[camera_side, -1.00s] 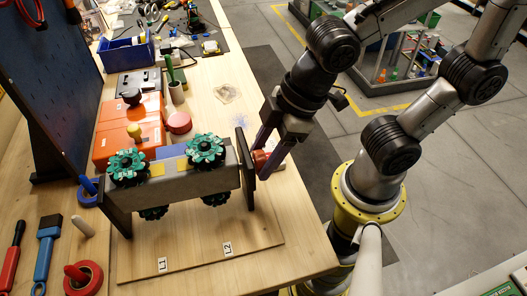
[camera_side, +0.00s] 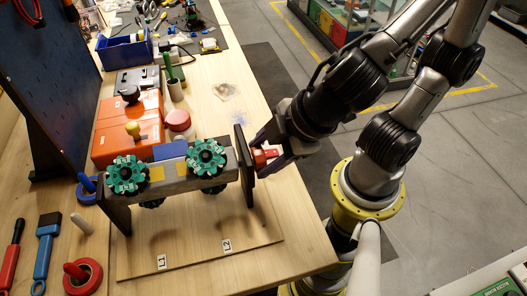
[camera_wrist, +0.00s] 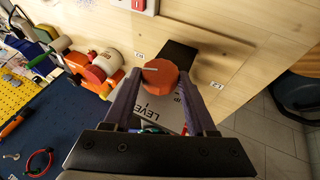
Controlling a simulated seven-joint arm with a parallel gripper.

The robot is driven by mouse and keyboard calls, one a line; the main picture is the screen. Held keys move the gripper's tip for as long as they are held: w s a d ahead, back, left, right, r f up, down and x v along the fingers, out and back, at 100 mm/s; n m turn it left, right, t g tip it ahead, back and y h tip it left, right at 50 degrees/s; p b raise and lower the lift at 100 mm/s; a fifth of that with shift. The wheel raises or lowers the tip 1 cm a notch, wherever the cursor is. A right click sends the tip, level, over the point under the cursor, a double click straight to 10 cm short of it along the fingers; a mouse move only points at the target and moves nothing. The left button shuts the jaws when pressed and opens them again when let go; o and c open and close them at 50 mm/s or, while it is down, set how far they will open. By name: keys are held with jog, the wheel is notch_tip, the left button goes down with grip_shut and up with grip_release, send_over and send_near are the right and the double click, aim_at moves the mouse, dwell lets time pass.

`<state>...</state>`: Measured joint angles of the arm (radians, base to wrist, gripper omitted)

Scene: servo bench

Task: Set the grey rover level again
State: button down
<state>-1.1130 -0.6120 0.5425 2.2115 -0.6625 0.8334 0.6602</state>
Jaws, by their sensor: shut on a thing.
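The grey rover (camera_side: 172,184) hangs between two dark end plates on a wooden board. Two teal wheels (camera_side: 127,174) face the side camera on its upper part, and parts of other wheels show below the body. The body looks rolled about its long axis; the exact tilt is hard to tell. A red knob (camera_side: 260,158) sits outside the right end plate (camera_side: 245,168). My gripper (camera_side: 268,157) is shut on the knob. In the wrist view the orange-red knob (camera_wrist: 161,77) with a white line is between my fingers (camera_wrist: 162,88), over a plate (camera_wrist: 160,116) marked "LEVEL", partly hidden.
An orange case (camera_side: 127,125) and a red-lidded jar (camera_side: 178,122) stand behind the rover. The board (camera_side: 195,240) is clear in front, with labels L1 and L2.

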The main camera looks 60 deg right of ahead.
jog(key=shift+c, duration=1.2)
grip_release()
jog(key=shift+d, duration=0.1)
jog(key=shift+w+d+m+g+y, duration=0.2)
jog(key=shift+m+g+y, duration=0.2)
jog(key=shift+g+y, duration=0.6)
jog(key=shift+w+g+y, duration=0.1)
jog(key=shift+g+y, duration=0.3)
jog(key=v, duration=1.4)
jog(key=w+d+f+t+h, duration=0.1)
jog(key=w+d+f+h, duration=0.1)
jog(key=d, duration=0.8)
jog(key=shift+w+f+h, duration=0.25)
jog(key=shift+w+h, duration=0.05)
jog(key=shift+h, duration=0.2)
